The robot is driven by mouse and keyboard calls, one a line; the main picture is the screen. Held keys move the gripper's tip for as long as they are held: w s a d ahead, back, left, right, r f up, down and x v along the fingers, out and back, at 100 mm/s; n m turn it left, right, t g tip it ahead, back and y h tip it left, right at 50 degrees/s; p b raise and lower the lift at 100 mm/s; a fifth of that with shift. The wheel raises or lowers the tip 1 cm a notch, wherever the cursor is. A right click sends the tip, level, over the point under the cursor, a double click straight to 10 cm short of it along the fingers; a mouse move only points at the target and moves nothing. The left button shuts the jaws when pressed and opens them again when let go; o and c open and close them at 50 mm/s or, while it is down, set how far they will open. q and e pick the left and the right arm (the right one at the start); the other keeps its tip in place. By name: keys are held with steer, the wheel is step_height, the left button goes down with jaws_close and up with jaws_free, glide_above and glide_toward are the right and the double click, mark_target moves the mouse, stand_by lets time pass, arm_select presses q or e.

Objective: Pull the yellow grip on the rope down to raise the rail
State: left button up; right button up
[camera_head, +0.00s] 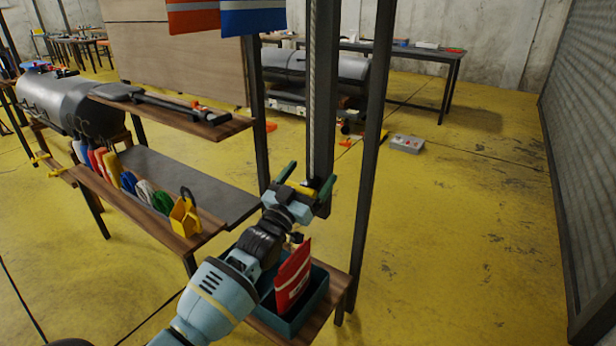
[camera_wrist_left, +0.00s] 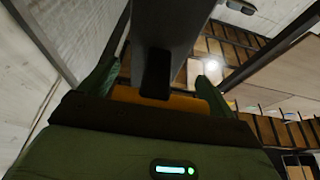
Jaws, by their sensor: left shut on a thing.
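The yellow grip (camera_head: 302,188) is at the lower end of the pale rope (camera_head: 312,90), which runs down along a dark upright post. My left gripper (camera_head: 304,183) is shut on the yellow grip, with its green fingers on either side. In the left wrist view the grip (camera_wrist_left: 185,104) shows as a yellow-orange band between the fingers, partly hidden by a dark post. An orange cloth (camera_head: 193,17) and a blue cloth (camera_head: 252,17), each with a white stripe, hang at the top edge. The rail itself is not clearly seen. My right gripper is out of view.
A teal bin (camera_head: 318,290) with a red packet (camera_head: 292,277) stands on a low wooden shelf below my left arm. A second dark post (camera_head: 372,150) stands just right of the rope. A wooden rack (camera_head: 150,213) holds coloured items at left. The yellow floor at right is mostly clear.

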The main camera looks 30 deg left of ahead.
arm_select(q)
steer(key=o, duration=1.1)
steer(key=shift+f, duration=0.25)
steer(key=shift+o, duration=0.2)
steer(key=shift+r, duration=0.1)
steer(key=v, duration=0.7)
steer(key=shift+s, duration=0.4)
